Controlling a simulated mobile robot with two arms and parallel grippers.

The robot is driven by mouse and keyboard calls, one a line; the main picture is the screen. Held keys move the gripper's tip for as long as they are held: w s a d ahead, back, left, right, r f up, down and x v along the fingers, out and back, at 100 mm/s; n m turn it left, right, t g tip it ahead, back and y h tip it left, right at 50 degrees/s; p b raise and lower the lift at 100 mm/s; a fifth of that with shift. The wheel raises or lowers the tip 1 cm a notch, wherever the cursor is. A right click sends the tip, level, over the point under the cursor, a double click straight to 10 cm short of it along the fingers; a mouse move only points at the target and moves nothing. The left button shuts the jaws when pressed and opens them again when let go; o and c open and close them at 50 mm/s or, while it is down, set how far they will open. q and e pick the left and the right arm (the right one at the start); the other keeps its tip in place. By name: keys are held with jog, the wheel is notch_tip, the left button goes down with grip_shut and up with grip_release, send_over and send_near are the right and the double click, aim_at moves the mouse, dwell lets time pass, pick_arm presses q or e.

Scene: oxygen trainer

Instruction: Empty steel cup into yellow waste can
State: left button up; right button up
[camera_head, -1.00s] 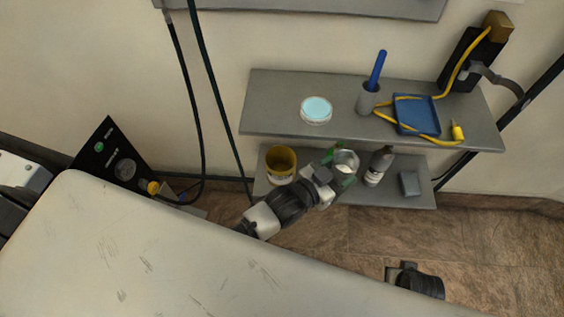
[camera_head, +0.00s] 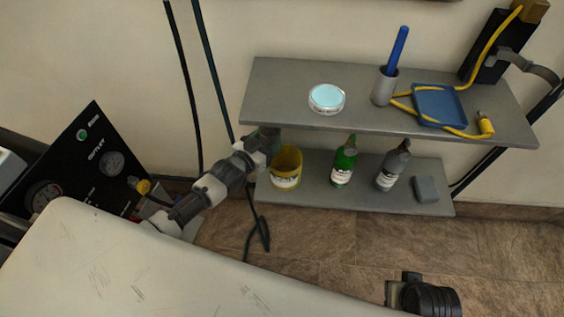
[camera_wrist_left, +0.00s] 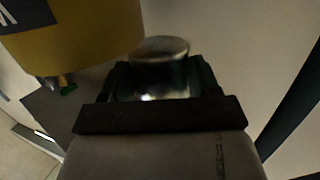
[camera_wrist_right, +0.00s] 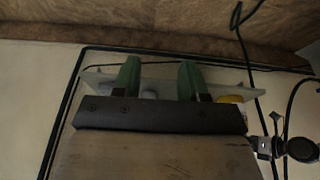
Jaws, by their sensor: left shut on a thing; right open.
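My left gripper (camera_head: 268,140) is at the left end of the shelves, just left of and above the yellow waste can (camera_head: 286,168). In the left wrist view, the gripper (camera_wrist_left: 162,75) is shut on the shiny steel cup (camera_wrist_left: 160,50). The yellow can (camera_wrist_left: 75,30) is close beside the cup at upper left there. The cup is mostly hidden by the gripper in the head view, and its contents cannot be seen. My right gripper (camera_wrist_right: 160,80) is open and empty in the right wrist view, away from the shelves.
The lower shelf (camera_head: 310,195) also holds a green bottle (camera_head: 344,163), a grey bottle (camera_head: 392,167) and a grey block (camera_head: 426,189). The upper shelf (camera_head: 290,85) overhangs it, with a round dish (camera_head: 326,98) and a blue tray (camera_head: 438,103). A black gauge panel (camera_head: 85,160) stands left.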

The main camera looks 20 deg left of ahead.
pick_arm(q)
jog(key=w+a+f+n+y+b, duration=0.1)
jog(key=a+f+b, duration=0.3)
jog(key=a+f, duration=0.2)
jog(key=shift+a+y, duration=0.3)
jog(key=shift+a, duration=0.1)
pick_arm(e)
jog(key=shift+s+a+r, duration=0.2)
jog(key=shift+s+r, duration=0.15)
jog(key=shift+s, duration=0.15)
jog(key=shift+s+a+r, duration=0.2)
jog(key=shift+s+r, duration=0.15)
jog(key=shift+s, duration=0.15)
pick_arm(q)
jog(key=shift+d+r+t, duration=0.1)
jog(key=shift+d+t, duration=0.05)
jog(key=shift+t, duration=0.15)
pick_arm(e)
jog(key=shift+f, duration=0.15)
